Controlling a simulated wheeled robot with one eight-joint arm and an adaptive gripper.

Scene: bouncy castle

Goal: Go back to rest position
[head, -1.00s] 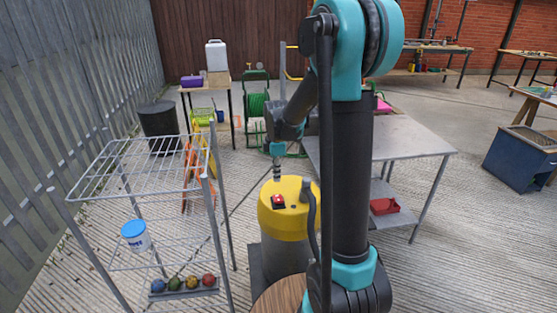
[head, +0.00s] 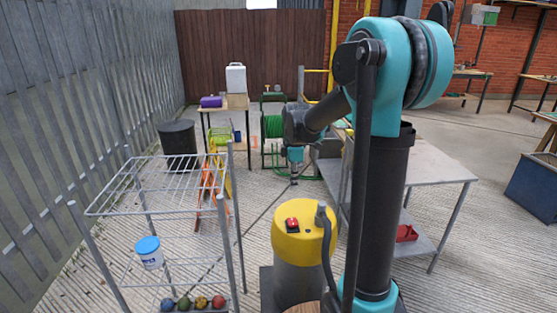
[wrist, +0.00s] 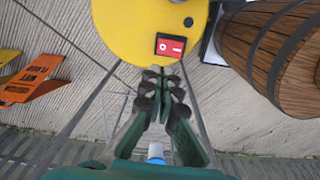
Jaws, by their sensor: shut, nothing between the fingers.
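My gripper (head: 294,177) hangs pointing down in the head view, above and behind the yellow-topped grey cylinder (head: 301,229). Its fingers are shut and empty in the wrist view (wrist: 164,90). A red switch (head: 292,225) sits on the yellow top, and it also shows in the wrist view (wrist: 170,45), just beyond the fingertips. The fingers look apart from the switch. My arm is bent and reaches forward from the right of the head view.
A metal table (head: 440,170) is at right. A wooden barrel (wrist: 270,45) and orange signs (wrist: 32,82) show in the wrist view.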

